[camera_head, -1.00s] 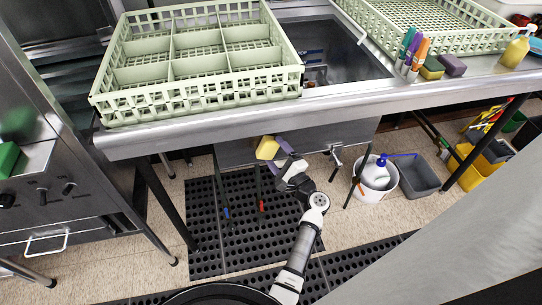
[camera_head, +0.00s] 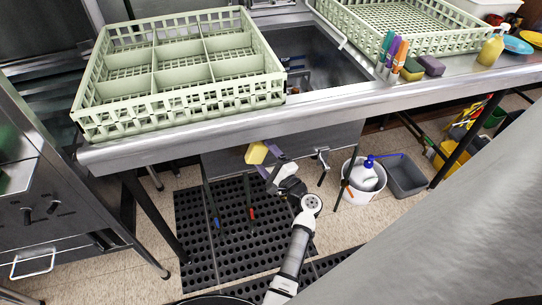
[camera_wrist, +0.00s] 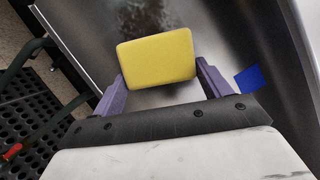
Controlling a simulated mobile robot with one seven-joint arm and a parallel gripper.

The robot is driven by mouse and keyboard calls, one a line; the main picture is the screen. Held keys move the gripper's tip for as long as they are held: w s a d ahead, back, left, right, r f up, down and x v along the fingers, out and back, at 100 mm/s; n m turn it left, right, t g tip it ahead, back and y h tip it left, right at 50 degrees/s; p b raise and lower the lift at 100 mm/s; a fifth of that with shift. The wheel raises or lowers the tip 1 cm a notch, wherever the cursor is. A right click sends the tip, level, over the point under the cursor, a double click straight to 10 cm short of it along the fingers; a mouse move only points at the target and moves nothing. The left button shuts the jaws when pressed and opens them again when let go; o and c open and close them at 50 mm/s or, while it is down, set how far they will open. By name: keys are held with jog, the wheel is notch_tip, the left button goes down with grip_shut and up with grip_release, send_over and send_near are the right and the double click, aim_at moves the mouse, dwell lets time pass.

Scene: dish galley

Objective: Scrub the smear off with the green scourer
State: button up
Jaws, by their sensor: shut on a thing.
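My gripper (camera_head: 268,160), with purple fingers, is shut on a yellow block-shaped pad (camera_head: 256,153), in front of the steel panel (camera_head: 310,142) below the sink counter. In the wrist view the pad (camera_wrist: 157,59) sits between both fingers, its plain yellow face showing. Any green side of it is hidden. I cannot tell whether it touches the steel (camera_wrist: 228,25). A flat blue patch (camera_wrist: 249,78) shows right of the fingers; I cannot tell if it is a smear. A green-and-yellow sponge (camera_head: 411,70) lies on the counter.
Markers (camera_head: 392,55), a dark purple sponge (camera_head: 431,66) and a yellow bottle (camera_head: 491,47) stand to the right. Below are a white bucket (camera_head: 358,190), a grey bin (camera_head: 405,176) and counter legs.

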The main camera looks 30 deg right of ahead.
jog(key=shift+w+a, duration=0.5)
jog(key=shift+a, duration=1.15)
jog(key=shift+w+a, duration=0.45)
jog(key=shift+a, duration=1.15)
jog(key=shift+w+a, duration=0.5)
jog(key=shift+a, duration=1.15)
jog(key=shift+s+r+p, duration=0.1)
jog(key=shift+r+p, duration=0.45)
jog(key=shift+r, duration=0.15)
jog(key=shift+d+r, duration=0.1)
jog(key=shift+s+d+b, duration=0.2)
jog(key=shift+d+b, duration=0.1)
jog(key=shift+d, duration=0.4)
jog(key=shift+s+d+b, duration=0.35)
jog(key=shift+d+b, duration=0.05)
jog(key=shift+d, duration=0.9)
jog(key=shift+s+d+b, duration=0.35)
jog(key=shift+d+b, duration=0.05)
jog(key=shift+d, duration=0.85)
jog(key=shift+s+d+b, duration=0.35)
jog(key=shift+d+b, duration=0.05)
jog(key=shift+d, duration=0.9)
jog(key=shift+s+d+b, duration=0.15)
jog(key=shift+d+b, duration=0.05)
jog(key=shift+d, duration=0.45)
jog(key=shift+s+d+b, duration=0.15)
jog(key=shift+d+b, duration=0.05)
jog(key=shift+d, duration=0.4)
